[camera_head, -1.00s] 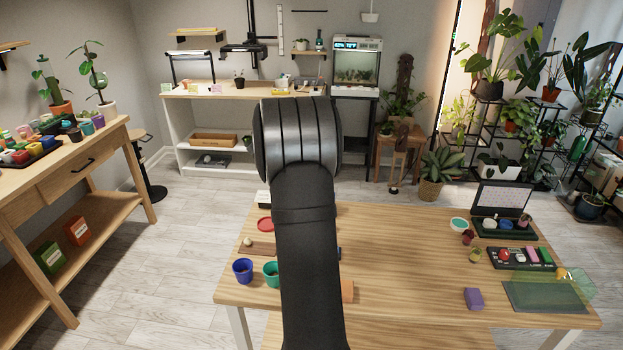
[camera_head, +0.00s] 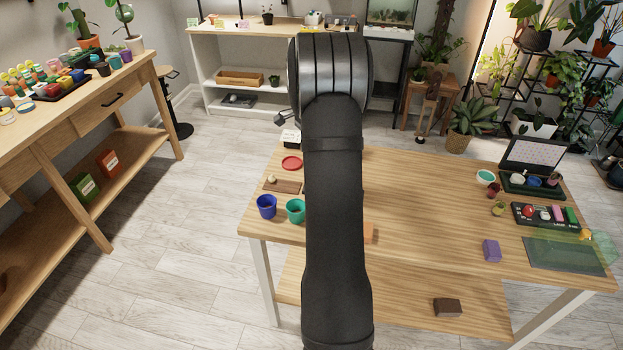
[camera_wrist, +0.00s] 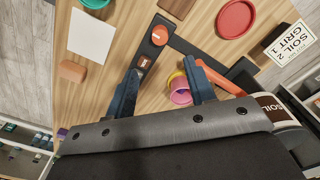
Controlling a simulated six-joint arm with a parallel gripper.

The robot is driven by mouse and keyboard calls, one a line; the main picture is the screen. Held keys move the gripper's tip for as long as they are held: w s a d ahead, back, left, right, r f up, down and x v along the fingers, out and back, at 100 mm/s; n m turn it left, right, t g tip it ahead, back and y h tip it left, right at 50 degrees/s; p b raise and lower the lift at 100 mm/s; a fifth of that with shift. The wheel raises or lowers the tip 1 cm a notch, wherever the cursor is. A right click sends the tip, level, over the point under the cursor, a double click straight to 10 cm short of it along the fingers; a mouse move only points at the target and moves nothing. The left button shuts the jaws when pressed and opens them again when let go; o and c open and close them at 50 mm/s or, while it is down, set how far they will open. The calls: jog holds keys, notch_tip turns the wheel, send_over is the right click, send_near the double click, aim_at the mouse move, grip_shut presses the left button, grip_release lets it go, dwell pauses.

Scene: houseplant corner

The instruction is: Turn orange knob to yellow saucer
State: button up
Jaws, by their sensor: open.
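In the wrist view, a round orange-red knob (camera_wrist: 159,35) sits on a dark strip on the wooden table, with a small brown-and-white part (camera_wrist: 143,63) lower on the strip. In the head view my arm hides the knob and the table's middle.
A white card (camera_wrist: 92,35) and an orange block (camera_wrist: 72,71) lie left. Blue (camera_head: 266,206) and green (camera_head: 295,210) pots stand near the table's left edge.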

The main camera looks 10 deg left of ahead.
notch_tip(320, 180, down, 12)
jog(key=shift+f, duration=0.2)
jog(key=c, duration=1)
